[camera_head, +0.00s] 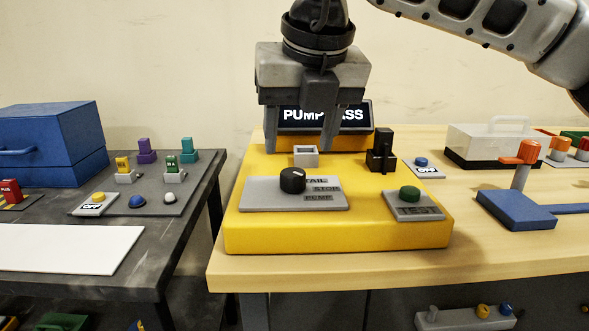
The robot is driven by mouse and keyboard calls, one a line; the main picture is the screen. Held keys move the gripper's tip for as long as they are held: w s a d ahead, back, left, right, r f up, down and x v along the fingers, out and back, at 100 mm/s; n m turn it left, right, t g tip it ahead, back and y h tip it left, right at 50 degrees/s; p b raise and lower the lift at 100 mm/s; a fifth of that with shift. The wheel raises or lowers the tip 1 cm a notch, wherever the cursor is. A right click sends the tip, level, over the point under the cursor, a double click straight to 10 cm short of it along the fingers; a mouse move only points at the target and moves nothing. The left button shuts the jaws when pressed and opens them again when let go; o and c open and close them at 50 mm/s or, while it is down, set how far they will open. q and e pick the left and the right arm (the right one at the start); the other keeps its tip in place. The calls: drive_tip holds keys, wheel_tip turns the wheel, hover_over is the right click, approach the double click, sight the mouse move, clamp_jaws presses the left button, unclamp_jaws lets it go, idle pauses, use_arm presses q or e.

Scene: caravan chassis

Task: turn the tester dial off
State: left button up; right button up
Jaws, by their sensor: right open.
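The yellow tester (340,232) sits on the wooden table. Its black dial (292,180) stands on a grey plate (262,194) with labels on its right; STOP is readable, the others are partly covered or small. I cannot tell for sure which label the dial's mark points to. The display (347,115) behind reads PUMP and PASS, partly covered by my gripper. A green button (409,194) marked TEST is at the tester's right. My right gripper (300,145) is open, pointing down, above and behind the dial, apart from it. My left gripper is out of view.
A small grey socket (306,156) and a black upright part (381,150) stand on the tester behind the dial. A blue-based lever (517,206) and a white-lidded case (493,145) are to the right. A dark table (122,287) with a blue toolbox (50,140) is left, across a gap.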

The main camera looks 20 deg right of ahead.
sight(293, 172)
drive_tip(key=x, duration=0.6)
drive_tip(key=c, duration=1)
